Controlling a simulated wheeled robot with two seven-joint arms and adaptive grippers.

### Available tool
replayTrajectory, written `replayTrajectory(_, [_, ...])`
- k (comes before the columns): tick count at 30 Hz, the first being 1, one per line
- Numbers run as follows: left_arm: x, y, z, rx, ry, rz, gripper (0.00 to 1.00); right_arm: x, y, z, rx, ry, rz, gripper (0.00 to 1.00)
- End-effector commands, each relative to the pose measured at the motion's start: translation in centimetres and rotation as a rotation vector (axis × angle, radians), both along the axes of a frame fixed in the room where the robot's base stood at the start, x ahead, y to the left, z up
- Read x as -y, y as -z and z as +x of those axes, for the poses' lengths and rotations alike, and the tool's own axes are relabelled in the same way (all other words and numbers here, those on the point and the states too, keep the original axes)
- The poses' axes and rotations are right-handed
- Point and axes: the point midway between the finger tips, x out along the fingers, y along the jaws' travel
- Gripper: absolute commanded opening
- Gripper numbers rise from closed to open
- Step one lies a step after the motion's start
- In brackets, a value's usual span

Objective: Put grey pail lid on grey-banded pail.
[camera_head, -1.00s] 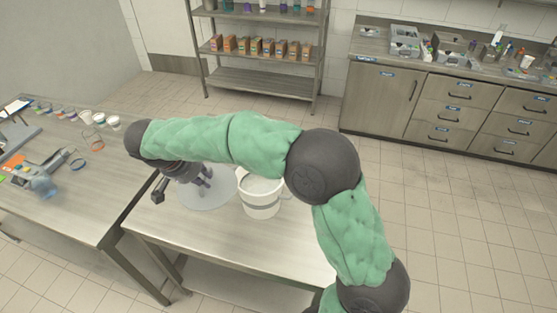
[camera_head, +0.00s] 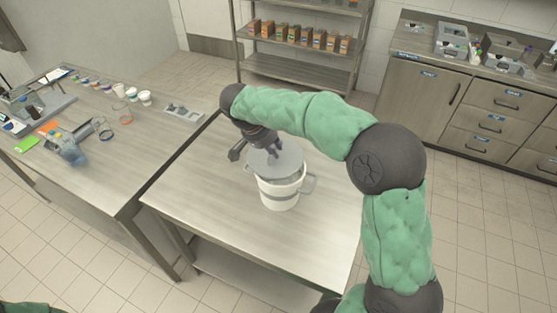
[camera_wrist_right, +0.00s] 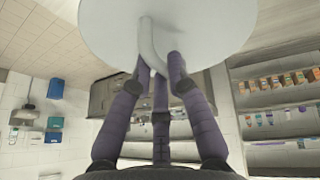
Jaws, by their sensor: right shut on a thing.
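The grey pail lid (camera_head: 287,164) is a flat pale disc with a curved handle, which shows in the right wrist view (camera_wrist_right: 150,42). My right gripper (camera_head: 270,150) is shut on this handle, its dark fingers (camera_wrist_right: 160,65) on either side of it. The grey-banded pail (camera_head: 279,200) is white with side handles and stands upright on the near table. The lid is over the back and left of the pail's mouth; the front of the mouth shows below it. I cannot tell if lid and rim touch. My left gripper is out of view.
The near table (camera_head: 205,215) is bare around the pail. A longer table (camera_head: 100,180) at left holds small cups (camera_head: 131,93), a grey holder (camera_head: 183,112) and tools. A shelf (camera_head: 300,70) with small boxes and a drawer counter (camera_head: 480,115) stand behind.

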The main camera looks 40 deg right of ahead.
Motion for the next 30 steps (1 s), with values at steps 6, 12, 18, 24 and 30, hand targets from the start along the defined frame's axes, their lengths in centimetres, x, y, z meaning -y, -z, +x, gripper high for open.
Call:
replayTrajectory(6, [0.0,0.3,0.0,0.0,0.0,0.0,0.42,1.2,1.4,0.0,0.001,-0.001,0.0,0.0])
replayTrajectory(12, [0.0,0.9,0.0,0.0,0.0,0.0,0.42,2.0,3.2,-0.1,-0.001,-0.001,-0.001,0.0])
replayTrajectory(18, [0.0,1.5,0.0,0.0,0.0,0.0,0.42,1.9,5.3,0.0,0.001,-0.001,0.0,0.0])
replayTrajectory(24, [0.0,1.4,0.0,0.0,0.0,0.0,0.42,1.9,5.2,0.0,0.002,0.0,0.0,0.0])
replayTrajectory(30, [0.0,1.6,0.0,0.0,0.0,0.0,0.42,1.9,5.4,0.0,0.002,-0.001,0.0,0.41])
